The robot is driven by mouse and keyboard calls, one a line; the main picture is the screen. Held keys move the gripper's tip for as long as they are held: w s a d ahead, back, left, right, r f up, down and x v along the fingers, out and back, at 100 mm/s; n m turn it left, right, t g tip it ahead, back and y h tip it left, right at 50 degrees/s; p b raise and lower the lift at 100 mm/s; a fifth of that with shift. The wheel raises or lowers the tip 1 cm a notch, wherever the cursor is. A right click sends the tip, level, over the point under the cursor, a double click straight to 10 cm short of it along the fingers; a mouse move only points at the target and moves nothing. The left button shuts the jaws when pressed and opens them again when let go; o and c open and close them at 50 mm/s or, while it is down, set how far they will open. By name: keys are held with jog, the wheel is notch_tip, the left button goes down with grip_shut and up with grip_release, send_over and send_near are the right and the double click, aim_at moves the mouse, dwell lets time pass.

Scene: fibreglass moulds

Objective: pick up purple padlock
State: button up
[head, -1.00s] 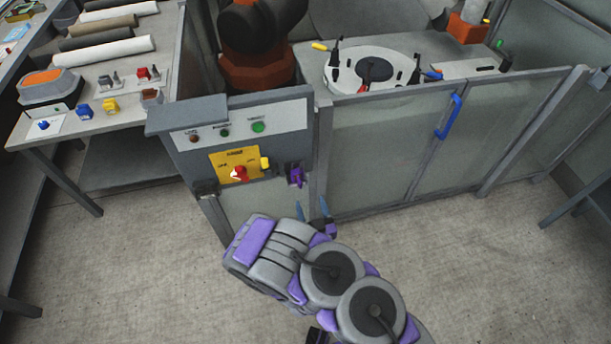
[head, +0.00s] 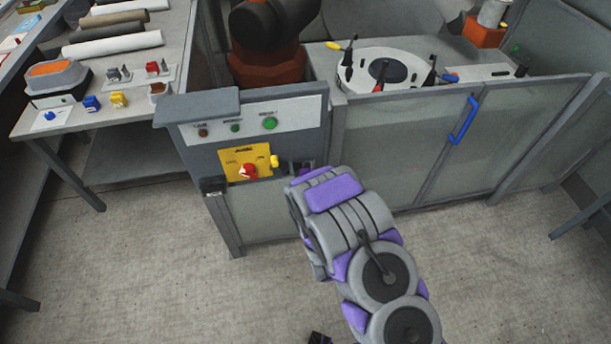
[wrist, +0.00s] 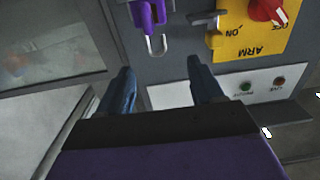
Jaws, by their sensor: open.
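The purple padlock (wrist: 148,14) is at the top of the wrist view, by the grey panel of the control cabinet. Its pale metal shackle (wrist: 157,46) points down in that view. My gripper (wrist: 159,67) is open, with its two dark blue fingers apart and nothing between their tips. The padlock lies ahead of the fingertips, a little left of the middle of the gap. In the head view my forearm covers the gripper and most or all of the padlock's place on the cabinet front.
A yellow plate with a red rotary switch (head: 248,172) is left of my arm on the cabinet (head: 240,138). A small yellow piece (head: 274,161) sits at its edge. A fence with a blue handle (head: 463,120) runs right. Floor in front is clear.

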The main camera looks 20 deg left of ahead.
jog(key=x, duration=0.5)
jog(key=shift+w+r, duration=0.25)
jog(key=shift+w, duration=0.2)
jog(key=b+x, duration=0.1)
jog(key=x, duration=0.3)
jog(key=shift+w+a+b, duration=0.1)
jog(key=shift+w+b, duration=0.2)
jog(key=shift+b, duration=0.1)
grip_shut()
